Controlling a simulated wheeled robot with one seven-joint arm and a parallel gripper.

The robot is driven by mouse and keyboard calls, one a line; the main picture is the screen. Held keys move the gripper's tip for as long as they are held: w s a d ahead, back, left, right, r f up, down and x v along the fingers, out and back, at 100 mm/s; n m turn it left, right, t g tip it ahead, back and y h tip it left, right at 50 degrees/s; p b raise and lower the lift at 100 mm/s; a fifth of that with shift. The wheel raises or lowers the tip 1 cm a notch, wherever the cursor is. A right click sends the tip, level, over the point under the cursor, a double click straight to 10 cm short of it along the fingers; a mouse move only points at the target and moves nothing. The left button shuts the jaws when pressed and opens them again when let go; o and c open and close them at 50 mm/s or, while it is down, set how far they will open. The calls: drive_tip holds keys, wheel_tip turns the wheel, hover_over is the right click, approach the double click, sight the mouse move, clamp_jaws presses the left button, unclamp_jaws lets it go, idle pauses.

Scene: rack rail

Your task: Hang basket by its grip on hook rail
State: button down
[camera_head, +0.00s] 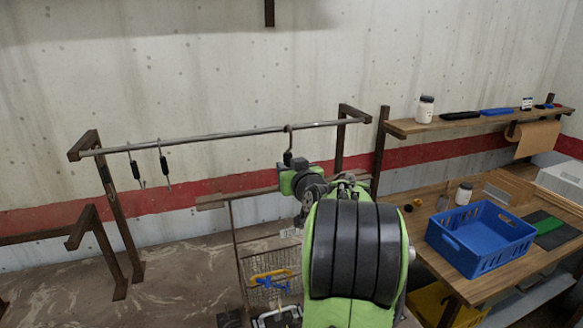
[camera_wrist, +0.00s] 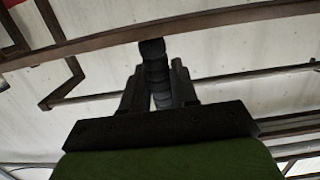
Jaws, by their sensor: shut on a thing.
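My gripper (camera_head: 292,168) is at the right part of the hook rail (camera_head: 220,134), just below the bar. In the wrist view its fingers (camera_wrist: 158,90) are shut on a black ribbed grip (camera_wrist: 152,52). In the head view a metal hook with a dark grip (camera_head: 289,145) rises from my gripper to the bar; I cannot tell whether it rests on the bar. A wire basket (camera_head: 262,296) with a yellow-orange handle shows low, left of my arm, which partly hides that area. I cannot tell whether it is joined to the held grip.
Two black-gripped hooks (camera_head: 163,163) hang on the rail's left part. A wooden table (camera_head: 485,268) at right bears a blue crate (camera_head: 480,262). A wall shelf (camera_head: 440,125) holds a jar and small tools. The bar between the left hooks and my gripper is clear.

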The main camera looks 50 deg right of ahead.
drive_tip(key=p+x, duration=0.2)
drive_tip(key=x, duration=0.1)
drive_tip(key=r+p+x, duration=0.1)
drive_tip(key=shift+w+d+f+p, duration=0.1)
drive_tip(key=shift+w+d+p, duration=0.15)
drive_tip(key=shift+w+p, duration=0.1)
idle(0.3)
drive_tip(key=shift+w+d, duration=0.2)
drive_tip(key=shift+w, duration=0.15)
idle(0.4)
drive_tip(key=shift+x, duration=1.25)
drive_tip(key=shift+w+r+p, duration=0.1)
drive_tip(key=shift+r+p, duration=0.2)
